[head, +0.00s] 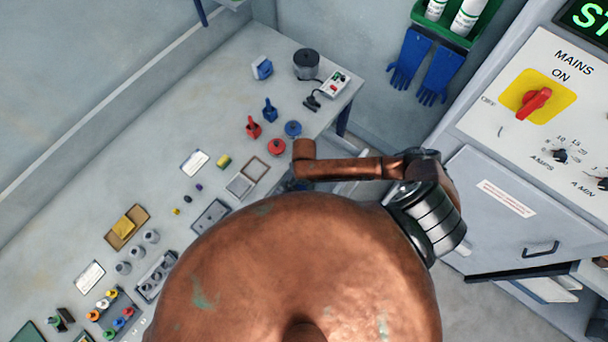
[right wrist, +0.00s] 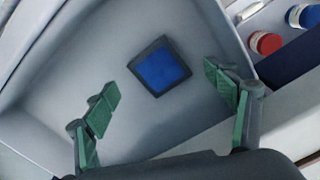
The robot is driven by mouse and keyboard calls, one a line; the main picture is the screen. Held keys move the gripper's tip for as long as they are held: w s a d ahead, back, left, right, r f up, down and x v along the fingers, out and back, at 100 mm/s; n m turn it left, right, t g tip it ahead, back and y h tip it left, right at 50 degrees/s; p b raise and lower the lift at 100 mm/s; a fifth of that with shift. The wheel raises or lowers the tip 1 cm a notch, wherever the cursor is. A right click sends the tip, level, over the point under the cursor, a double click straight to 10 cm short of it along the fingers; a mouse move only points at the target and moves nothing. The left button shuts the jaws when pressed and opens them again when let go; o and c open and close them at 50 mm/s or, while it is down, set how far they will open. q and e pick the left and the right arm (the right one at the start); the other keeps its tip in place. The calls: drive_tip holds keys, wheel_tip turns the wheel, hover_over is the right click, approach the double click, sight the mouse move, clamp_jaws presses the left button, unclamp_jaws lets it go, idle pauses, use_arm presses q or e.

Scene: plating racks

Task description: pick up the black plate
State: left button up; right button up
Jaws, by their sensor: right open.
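In the right wrist view my right gripper (right wrist: 162,92) is open and empty, its green-padded fingers spread wide. Beyond the fingertips, between them in the picture, a small square with a dark frame and a blue face (right wrist: 160,67) lies on a pale grey surface. It is apart from both fingers. I cannot tell whether it is the black plate, and I see no other clear black plate. In the head view a large copper-coloured body and arm hide the middle and lower part, and neither gripper shows there.
The grey bench (head: 225,95) carries small trays, cards, bottles and a dark round pot (head: 306,64). A red lid (head: 277,147) and a blue lid (head: 293,129) lie near its right edge. A cabinet with a red mains switch (head: 533,103) stands at right.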

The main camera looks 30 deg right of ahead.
sight(304, 186)
drive_tip(key=shift+f, duration=1.4)
drive_tip(key=shift+c, duration=0.4)
drive_tip(key=c, duration=1.9)
